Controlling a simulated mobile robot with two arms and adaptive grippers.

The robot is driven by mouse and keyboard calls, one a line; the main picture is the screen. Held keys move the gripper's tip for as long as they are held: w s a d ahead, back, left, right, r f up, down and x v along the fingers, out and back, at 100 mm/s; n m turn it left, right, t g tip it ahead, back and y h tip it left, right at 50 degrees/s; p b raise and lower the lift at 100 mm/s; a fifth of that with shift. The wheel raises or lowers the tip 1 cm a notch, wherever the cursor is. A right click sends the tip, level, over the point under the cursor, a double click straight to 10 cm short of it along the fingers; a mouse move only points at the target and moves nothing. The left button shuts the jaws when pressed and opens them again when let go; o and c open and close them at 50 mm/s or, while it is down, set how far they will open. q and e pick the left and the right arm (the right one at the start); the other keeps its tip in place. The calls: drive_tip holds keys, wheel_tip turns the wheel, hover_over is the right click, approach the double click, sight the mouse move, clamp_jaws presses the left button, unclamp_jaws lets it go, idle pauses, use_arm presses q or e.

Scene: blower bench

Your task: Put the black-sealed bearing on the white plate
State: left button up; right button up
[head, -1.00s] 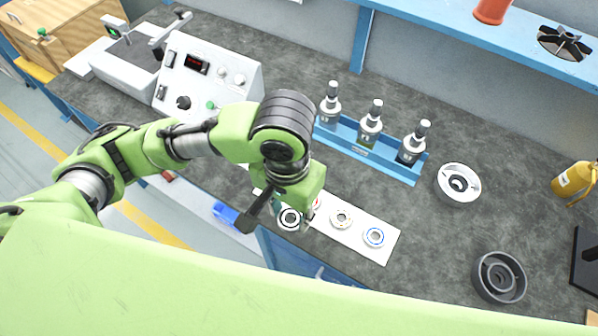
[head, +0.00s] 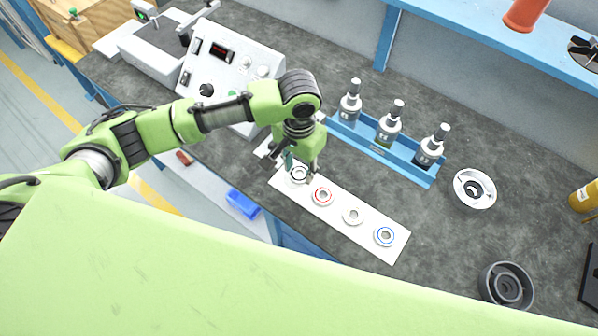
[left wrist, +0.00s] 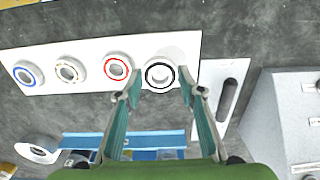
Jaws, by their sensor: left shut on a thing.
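The black-sealed bearing (head: 299,173) is at the left end of the long white plate (head: 336,221) in the head view, in line with the other bearings. My left gripper (left wrist: 158,84) is shut on it. In the left wrist view the black-ringed bearing (left wrist: 159,76) sits between the two teal fingertips, over the plate (left wrist: 150,44). Whether it touches the plate or hovers just above is hard to tell. In the head view my left gripper (head: 299,170) comes down on it from above and partly hides it. My right gripper is not in view.
Red (head: 322,196), tan (head: 353,215) and blue (head: 385,236) ringed bearings lie on the plate. A slotted white piece (left wrist: 236,78) lies beside its end. A blue rack (head: 400,163) with bottles stands behind. A white-rimmed round part (head: 475,188) is to the right.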

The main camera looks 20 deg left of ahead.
use_arm(q)
wheel_tip(320, 180, down, 2)
drive_tip(key=shift+w+a+f+p, duration=0.1)
drive_tip(key=shift+f+p, duration=0.1)
drive_tip(key=shift+p, duration=0.25)
drive_tip(key=shift+f, duration=0.45)
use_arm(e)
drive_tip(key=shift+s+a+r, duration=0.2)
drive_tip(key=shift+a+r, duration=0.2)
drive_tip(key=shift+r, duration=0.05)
use_arm(q)
drive_tip(key=shift+f, duration=0.1)
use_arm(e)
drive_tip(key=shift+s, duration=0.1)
use_arm(q)
drive_tip(key=o, duration=0.8)
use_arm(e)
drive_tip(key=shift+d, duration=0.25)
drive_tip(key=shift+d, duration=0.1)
